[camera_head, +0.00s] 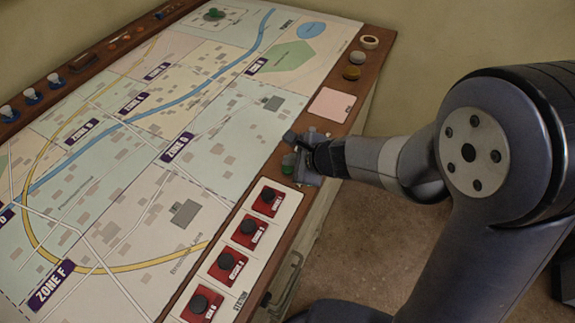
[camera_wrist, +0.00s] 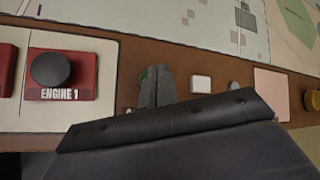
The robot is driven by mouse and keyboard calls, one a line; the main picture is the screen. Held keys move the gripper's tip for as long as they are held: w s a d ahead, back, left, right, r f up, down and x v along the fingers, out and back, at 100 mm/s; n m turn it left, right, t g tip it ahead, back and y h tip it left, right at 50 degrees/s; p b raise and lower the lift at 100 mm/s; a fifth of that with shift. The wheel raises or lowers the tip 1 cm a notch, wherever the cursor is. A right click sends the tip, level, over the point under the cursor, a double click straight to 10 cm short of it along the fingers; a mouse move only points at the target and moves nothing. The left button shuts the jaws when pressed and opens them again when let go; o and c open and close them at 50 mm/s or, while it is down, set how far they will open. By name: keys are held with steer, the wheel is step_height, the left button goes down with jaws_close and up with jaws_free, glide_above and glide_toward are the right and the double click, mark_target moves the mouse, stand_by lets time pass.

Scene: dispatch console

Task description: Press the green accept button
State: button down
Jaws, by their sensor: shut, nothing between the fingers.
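The green accept button (camera_head: 288,162) is on the brown front rim of the console, between the red engine blocks and the pink square. My gripper (camera_head: 301,163) is shut and empty, right beside the button in the head view. In the wrist view the closed fingers (camera_wrist: 155,86) cover most of the button, and only a thin green sliver (camera_wrist: 142,76) shows at their left edge. I cannot tell whether the fingertips touch it.
Red engine blocks with black knobs, the nearest marked Engine 1 (camera_wrist: 60,75), lie to the left in the wrist view. A white square button (camera_wrist: 201,83), a pink square (camera_wrist: 270,84) and a yellow knob (camera_wrist: 312,100) lie right. The map board (camera_head: 140,185) fills the console top.

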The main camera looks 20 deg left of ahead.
step_height(320, 180, up, 5)
steer(key=p, duration=0.4)
stand_by(0.9)
step_height(320, 180, up, 8)
steer(key=p, duration=0.8)
glide_above(291, 171)
steer(key=shift+f+b, duration=0.1)
steer(key=shift+b, duration=0.2)
step_height(291, 171, down, 10)
steer(key=b, duration=0.9)
steer(key=shift+f, duration=0.1)
